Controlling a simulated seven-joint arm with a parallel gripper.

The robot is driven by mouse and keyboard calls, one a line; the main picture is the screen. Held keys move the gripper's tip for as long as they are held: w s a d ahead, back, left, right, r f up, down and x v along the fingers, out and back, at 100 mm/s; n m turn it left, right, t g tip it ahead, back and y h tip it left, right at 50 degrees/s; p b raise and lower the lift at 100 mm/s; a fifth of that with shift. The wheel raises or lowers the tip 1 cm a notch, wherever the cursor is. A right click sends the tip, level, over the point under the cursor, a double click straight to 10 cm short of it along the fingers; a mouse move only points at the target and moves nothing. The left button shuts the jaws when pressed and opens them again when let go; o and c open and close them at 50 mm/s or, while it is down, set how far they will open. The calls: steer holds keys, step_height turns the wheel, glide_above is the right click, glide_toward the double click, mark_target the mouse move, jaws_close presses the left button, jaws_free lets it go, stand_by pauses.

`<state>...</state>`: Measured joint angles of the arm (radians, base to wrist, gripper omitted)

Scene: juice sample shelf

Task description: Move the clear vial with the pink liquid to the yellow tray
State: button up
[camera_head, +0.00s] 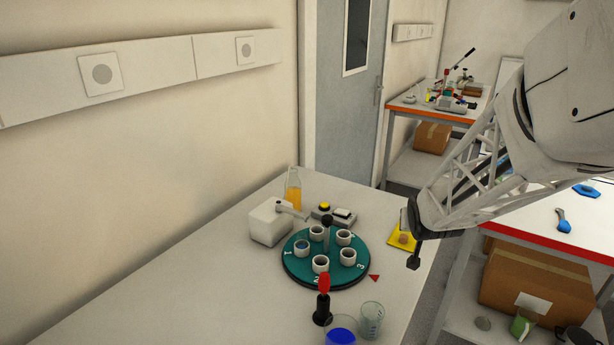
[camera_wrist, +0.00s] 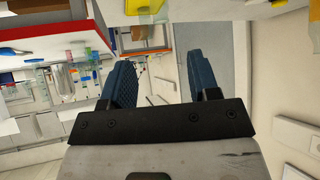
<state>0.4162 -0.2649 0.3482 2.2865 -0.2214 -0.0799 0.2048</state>
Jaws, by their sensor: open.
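I cannot make out a clear vial with pink liquid in either view. The yellow tray (camera_head: 395,244) lies near the right edge of the white table in the head view, partly hidden by my arm. A small tan item shows over it. My gripper (camera_wrist: 160,62) has its two blue fingers wide apart, with nothing between them in the wrist view. In the head view my gripper (camera_head: 412,240) hangs at the table's right edge, beside the yellow tray. A teal round rack (camera_head: 296,267) with several white cups stands left of it; one cup shows blue inside.
A red-topped black stand (camera_head: 323,311), blue-liquid flask (camera_head: 341,336) and clear beaker (camera_head: 371,320) stand in front. The table's left side is clear.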

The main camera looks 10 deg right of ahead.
stand_by(0.4)
steer(key=s+a+r+n+g+y, duration=0.2)
steer(key=s+a+r+g, duration=0.1)
steer(key=s+a, duration=0.8)
steer(key=s+a+r+n+g+y, duration=0.1)
steer(key=s+a+r, duration=0.4)
steer(key=s+a, duration=0.7)
steer(key=shift+s+r+n+g+y, duration=0.35)
steer(key=shift+s+n+g, duration=0.45)
steer(key=shift+g, duration=0.4)
